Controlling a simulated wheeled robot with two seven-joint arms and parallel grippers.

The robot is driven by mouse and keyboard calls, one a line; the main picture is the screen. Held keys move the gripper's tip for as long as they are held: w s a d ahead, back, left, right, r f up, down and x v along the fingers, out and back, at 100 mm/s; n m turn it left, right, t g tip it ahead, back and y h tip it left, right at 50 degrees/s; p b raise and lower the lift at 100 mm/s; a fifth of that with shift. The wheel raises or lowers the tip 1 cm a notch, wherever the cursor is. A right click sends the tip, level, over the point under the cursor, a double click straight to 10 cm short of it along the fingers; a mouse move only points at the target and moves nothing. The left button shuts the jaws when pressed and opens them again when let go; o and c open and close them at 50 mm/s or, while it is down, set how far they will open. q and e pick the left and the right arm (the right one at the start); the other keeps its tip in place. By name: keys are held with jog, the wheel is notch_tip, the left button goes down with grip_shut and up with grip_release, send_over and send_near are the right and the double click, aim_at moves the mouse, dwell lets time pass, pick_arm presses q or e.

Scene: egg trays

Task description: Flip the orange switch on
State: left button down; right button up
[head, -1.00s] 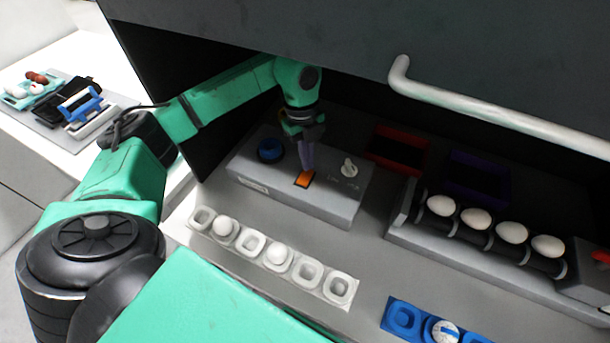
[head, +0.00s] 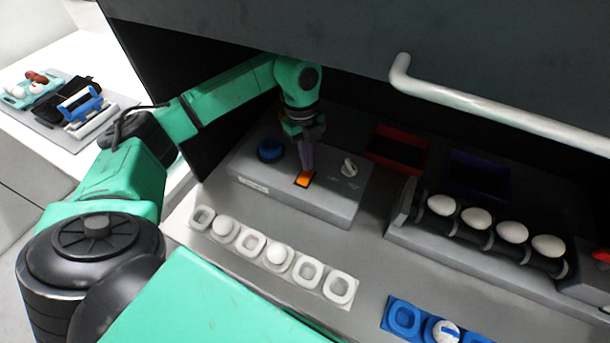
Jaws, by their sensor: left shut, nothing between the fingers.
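The orange switch (head: 304,180) sits in a dark frame on top of a grey control box (head: 330,205), between a blue round button (head: 270,149) and a pale knob (head: 349,167). My left gripper (head: 306,168) points down at the switch from behind. It is shut and empty, with its fingertips at the rear edge of the switch; I cannot tell whether they touch it. The fingers hide a little of the switch's back part. My right gripper is not in view.
A white egg tray (head: 309,272) with two eggs lies in front of the box. A roller rack (head: 470,250) with several eggs stands at right, near red (head: 397,150) and purple (head: 478,178) bins. A raised dark hood with a handle (head: 480,112) hangs above.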

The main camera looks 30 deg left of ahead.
pick_arm(q)
jog(key=shift+f+b, duration=0.45)
jog(key=shift+f, duration=0.3)
notch_tip(320, 180, up, 7)
jog(key=p, duration=0.6)
jog(key=shift+r, duration=0.1)
dwell(0.6)
